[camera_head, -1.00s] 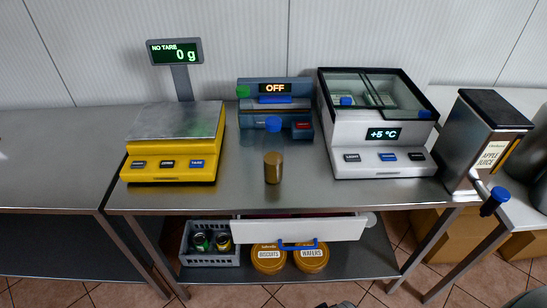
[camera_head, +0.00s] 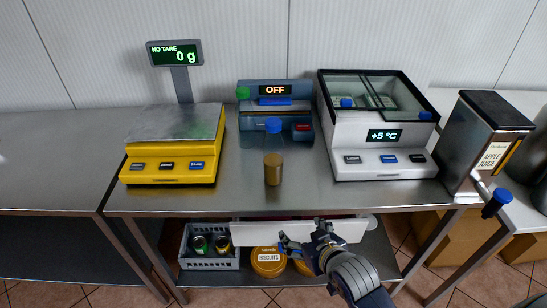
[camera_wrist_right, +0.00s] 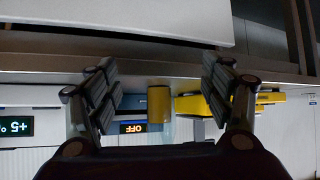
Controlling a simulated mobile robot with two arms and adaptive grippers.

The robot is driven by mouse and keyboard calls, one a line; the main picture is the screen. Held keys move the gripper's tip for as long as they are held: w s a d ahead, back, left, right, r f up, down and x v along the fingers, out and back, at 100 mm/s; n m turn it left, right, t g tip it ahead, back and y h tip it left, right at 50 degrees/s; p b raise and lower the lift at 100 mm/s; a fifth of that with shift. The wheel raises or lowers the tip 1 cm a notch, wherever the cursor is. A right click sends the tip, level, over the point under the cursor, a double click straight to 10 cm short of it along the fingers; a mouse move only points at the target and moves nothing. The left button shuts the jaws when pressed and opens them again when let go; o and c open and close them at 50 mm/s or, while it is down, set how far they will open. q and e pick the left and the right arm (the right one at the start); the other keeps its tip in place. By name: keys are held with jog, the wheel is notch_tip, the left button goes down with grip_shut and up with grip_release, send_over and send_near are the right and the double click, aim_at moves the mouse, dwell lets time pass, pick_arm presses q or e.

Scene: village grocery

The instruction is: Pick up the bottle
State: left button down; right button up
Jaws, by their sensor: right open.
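The bottle (camera_head: 273,168) stands upright near the front middle of the steel table (camera_head: 320,193). It is clear with a blue cap and brown contents in its lower part. In the right wrist view the bottle (camera_wrist_right: 158,102) appears upside down, between the fingers and beyond them. My right gripper (camera_head: 300,236) is open and empty, in front of the table and below the level of its top, apart from the bottle. Its open fingers also show in the right wrist view (camera_wrist_right: 158,62). My left gripper is not in view.
A yellow scale (camera_head: 172,172) stands left of the bottle, a blue device reading OFF (camera_head: 247,125) behind it, and a white cooler (camera_head: 380,168) right. A juice dispenser (camera_head: 478,140) stands far right. Below are a white drawer (camera_head: 250,230), a grey crate (camera_head: 215,264) and biscuit tins (camera_head: 268,266).

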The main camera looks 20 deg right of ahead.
aim_at(278, 153)
jog(key=w+r+t, duration=0.2)
jog(key=w+r, duration=0.1)
jog(key=w, duration=0.2)
jog(key=w+r+t, duration=0.2)
jog(key=w+r, duration=0.2)
jog(key=w, duration=0.2)
jog(key=w+r+t+y+p, duration=0.1)
jog(key=w+r+t, duration=0.2)
jog(key=w+r, duration=0.1)
jog(key=shift+w, duration=1.4)
jog(key=shift+w+a+r, duration=0.1)
jog(key=shift+w, duration=0.15)
jog(key=w, duration=0.1)
jog(key=w+p, duration=0.1)
jog(key=w, duration=0.1)
jog(key=shift+w+a, duration=0.1)
jog(key=shift+a, duration=0.2)
jog(key=shift+w+p, duration=0.3)
jog(key=shift+w, duration=0.3)
jog(key=shift+s, duration=0.1)
jog(key=shift+c, duration=0.5)
jog(key=c, duration=1.3)
